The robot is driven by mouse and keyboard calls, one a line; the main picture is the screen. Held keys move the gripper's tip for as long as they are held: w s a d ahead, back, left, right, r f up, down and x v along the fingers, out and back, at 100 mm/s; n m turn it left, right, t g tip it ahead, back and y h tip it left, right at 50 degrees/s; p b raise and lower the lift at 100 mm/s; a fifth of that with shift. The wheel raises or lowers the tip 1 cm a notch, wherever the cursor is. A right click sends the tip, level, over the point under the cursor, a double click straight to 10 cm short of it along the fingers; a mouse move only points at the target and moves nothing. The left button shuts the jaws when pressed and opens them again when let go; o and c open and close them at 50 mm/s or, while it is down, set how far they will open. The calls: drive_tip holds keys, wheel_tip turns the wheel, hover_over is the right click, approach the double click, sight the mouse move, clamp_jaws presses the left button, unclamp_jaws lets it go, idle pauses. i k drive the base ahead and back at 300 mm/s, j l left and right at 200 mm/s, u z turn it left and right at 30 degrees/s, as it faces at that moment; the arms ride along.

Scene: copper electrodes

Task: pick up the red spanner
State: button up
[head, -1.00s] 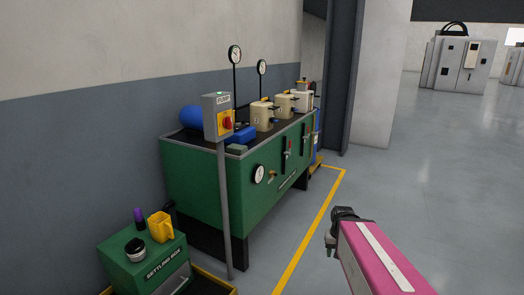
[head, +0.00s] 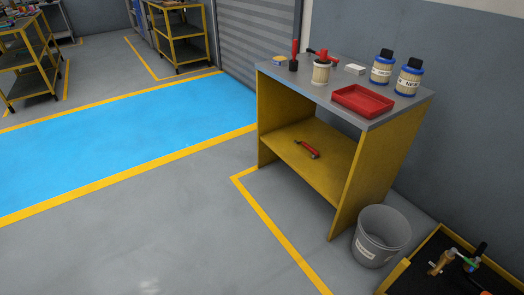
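A small red tool with a dark end (head: 307,149) lies on the yellow lower shelf (head: 320,172) of a bench in the head view. It looks like the red spanner, but it is too small to be sure. It lies flat, near the front edge of the shelf and in the open. My gripper is not in view, so its state is hidden.
A grey bin (head: 380,237) stands at the bench's right foot. Floor to the left is clear.

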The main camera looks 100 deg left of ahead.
sight(313, 152)
drive_tip(key=u, duration=3.5)
drive_tip(key=i+j+z, duration=0.15)
drive_tip(key=i+j, duration=0.15)
drive_tip(key=i+j+z, duration=0.1)
drive_tip(key=i+j, duration=0.2)
drive_tip(key=i+j+z, duration=0.15)
drive_tip(key=i+j, duration=0.15)
drive_tip(key=j, duration=0.15)
drive_tip(key=i+j+z, duration=0.15)
drive_tip(key=j, duration=0.25)
drive_tip(key=i+j+z, duration=0.1)
drive_tip(key=i+j, duration=0.25)
drive_tip(key=i+j+z, duration=0.15)
drive_tip(key=j, duration=0.4)
drive_tip(key=i+j+z, duration=0.15)
drive_tip(key=i+j, duration=0.35)
drive_tip(key=i+j+z, duration=0.15)
drive_tip(key=i+j, duration=0.35)
drive_tip(key=j, duration=0.2)
